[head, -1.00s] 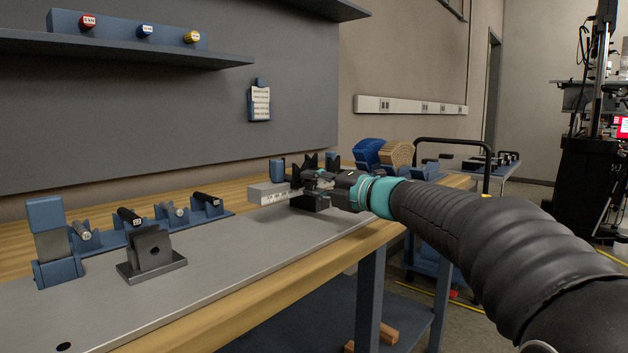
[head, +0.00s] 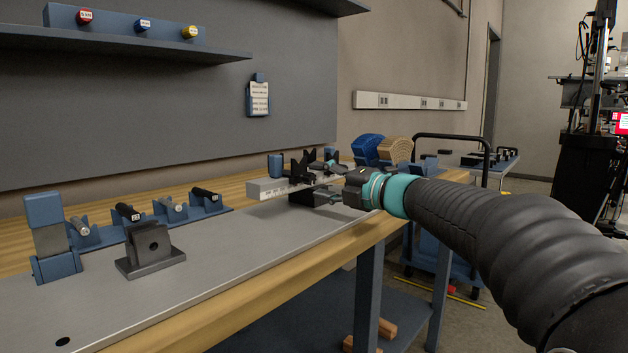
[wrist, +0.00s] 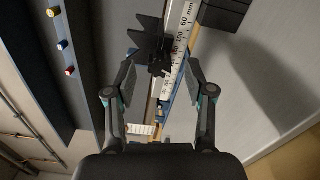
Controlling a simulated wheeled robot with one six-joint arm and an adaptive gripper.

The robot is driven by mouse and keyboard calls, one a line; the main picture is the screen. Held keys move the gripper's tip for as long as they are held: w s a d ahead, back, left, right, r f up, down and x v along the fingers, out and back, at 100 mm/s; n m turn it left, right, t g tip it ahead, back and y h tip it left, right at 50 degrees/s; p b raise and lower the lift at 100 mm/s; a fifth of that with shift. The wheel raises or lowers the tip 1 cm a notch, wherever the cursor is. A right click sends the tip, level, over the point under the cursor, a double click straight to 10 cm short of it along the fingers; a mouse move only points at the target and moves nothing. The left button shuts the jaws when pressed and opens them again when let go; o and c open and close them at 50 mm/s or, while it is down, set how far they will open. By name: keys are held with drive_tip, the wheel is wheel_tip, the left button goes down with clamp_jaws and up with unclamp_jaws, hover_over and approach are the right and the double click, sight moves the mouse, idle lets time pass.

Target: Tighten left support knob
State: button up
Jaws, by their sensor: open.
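My gripper (head: 328,183) is open at the far end of the bench, its fingers spread one above the other at the right side of a black V-notched support (head: 300,167). In the wrist view the open fingers (wrist: 160,84) stand either side of that black support (wrist: 148,42) and a scale bar (wrist: 180,42) marked in mm, with a visible gap to each. The bar's pale end (head: 266,190) sticks out left of the support in the head view. A small dark part, possibly a knob, shows at the support's base; I cannot tell which knob it is.
A blue cup-like part (head: 275,166) stands behind the bar. The plate's middle is clear.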

drive_tip(key=v, duration=0.9)
drive_tip(key=shift+s, duration=0.1)
idle(1.8)
